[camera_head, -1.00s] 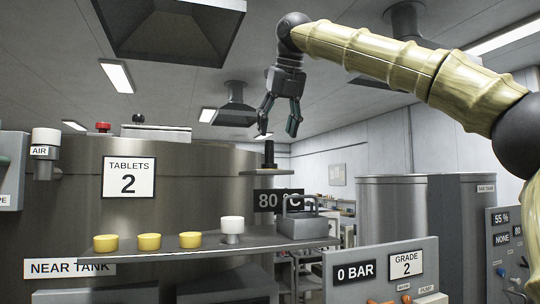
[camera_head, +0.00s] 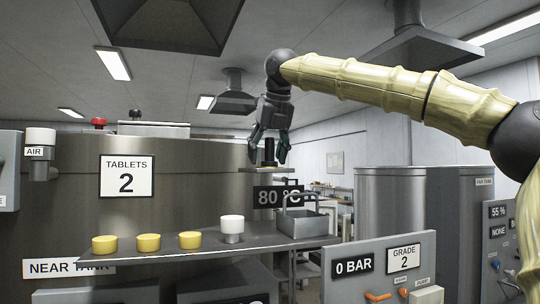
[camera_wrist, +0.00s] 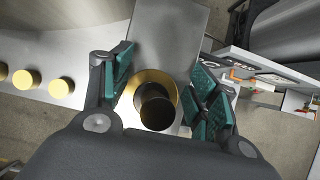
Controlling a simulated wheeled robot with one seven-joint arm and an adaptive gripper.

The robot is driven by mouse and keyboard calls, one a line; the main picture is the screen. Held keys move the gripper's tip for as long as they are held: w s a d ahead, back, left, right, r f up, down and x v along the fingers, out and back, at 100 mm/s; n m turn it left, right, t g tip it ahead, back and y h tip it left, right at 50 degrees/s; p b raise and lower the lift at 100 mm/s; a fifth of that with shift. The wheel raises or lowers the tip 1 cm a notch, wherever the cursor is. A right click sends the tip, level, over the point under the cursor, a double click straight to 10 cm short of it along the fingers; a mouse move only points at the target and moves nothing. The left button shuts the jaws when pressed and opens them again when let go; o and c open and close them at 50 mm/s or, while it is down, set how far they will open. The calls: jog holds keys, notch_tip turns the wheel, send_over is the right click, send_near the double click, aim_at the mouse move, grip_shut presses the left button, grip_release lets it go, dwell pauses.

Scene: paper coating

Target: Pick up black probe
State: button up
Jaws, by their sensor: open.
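The black probe (camera_head: 269,151) stands upright on a small shelf (camera_head: 262,170) on the side of the near tank. In the wrist view the probe (camera_wrist: 157,110) shows from above as a black cylinder in a brass-coloured ring (camera_wrist: 128,104). My gripper (camera_head: 267,155) is open, pointing down, with its fingers around the upper part of the probe. In the wrist view the green-padded fingers of my gripper (camera_wrist: 160,95) lie to the left and right of the probe, with a gap visible on both sides.
The tank wall (camera_head: 205,185) stands close by. A control panel (camera_head: 380,270) is at the lower right.

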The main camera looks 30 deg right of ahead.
jog(key=shift+s+r, duration=0.1)
jog(key=shift+s, duration=0.2)
jog(key=shift+c, duration=0.9)
jog(key=c, duration=0.3)
jog(key=shift+w+a, duration=0.1)
jog(key=shift+w, duration=0.15)
jog(key=c, duration=0.6)
jog(key=shift+c, duration=0.4)
jog(key=shift+s, duration=0.1)
